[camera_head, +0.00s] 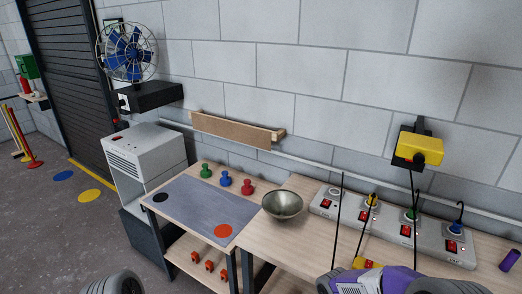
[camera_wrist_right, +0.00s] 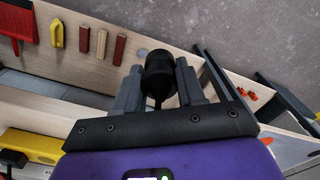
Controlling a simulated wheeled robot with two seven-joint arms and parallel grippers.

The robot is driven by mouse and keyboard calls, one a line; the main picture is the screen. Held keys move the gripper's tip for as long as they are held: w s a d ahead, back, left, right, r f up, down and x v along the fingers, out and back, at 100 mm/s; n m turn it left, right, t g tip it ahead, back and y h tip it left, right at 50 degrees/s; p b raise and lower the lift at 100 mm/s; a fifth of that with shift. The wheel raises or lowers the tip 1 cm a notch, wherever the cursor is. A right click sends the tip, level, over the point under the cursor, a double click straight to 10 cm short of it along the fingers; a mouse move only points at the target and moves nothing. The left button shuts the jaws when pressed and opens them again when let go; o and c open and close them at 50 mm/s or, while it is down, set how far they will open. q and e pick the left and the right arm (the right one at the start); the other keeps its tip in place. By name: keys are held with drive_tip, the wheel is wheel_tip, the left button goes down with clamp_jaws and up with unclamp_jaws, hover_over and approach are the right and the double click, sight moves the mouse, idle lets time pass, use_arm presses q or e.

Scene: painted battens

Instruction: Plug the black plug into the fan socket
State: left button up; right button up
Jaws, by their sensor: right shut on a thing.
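The black plug (camera_wrist_right: 159,78) is between the fingers of my right gripper (camera_wrist_right: 158,88) in the right wrist view, and the gripper is shut on it. In the head view only the purple body of my right gripper (camera_head: 375,280) shows at the bottom edge; its fingers and the plug cannot be made out there. The blue-bladed fan (camera_head: 128,52) stands on a black wall shelf (camera_head: 150,96) at the upper left. A white socket (camera_head: 123,102) is on the shelf's end face, far from my right gripper.
White power strips (camera_head: 395,232) with red switches and several plugs lie on the right table. A metal bowl (camera_head: 283,205) stands left of them. A yellow-and-black box (camera_head: 418,148) is on the wall. A white cabinet (camera_head: 147,158) stands below the fan shelf.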

idle(0.6)
drive_tip(key=w+a+r+n, duration=0.4)
drive_tip(key=a+r+n, duration=0.4)
drive_tip(key=a, duration=0.4)
drive_tip(key=shift+a+r, duration=0.4)
drive_tip(key=shift+r, duration=0.45)
drive_tip(key=w+a+f+n, duration=0.3)
drive_tip(key=f+n, duration=0.1)
drive_tip(key=f, duration=0.1)
drive_tip(key=shift+w+n, duration=0.3)
drive_tip(key=shift+w, duration=0.1)
drive_tip(key=s+d+r+m, duration=0.6)
drive_tip(key=r+m, duration=0.2)
drive_tip(key=r, duration=0.1)
drive_tip(key=shift+r, duration=0.4)
drive_tip(key=shift+w, duration=0.15)
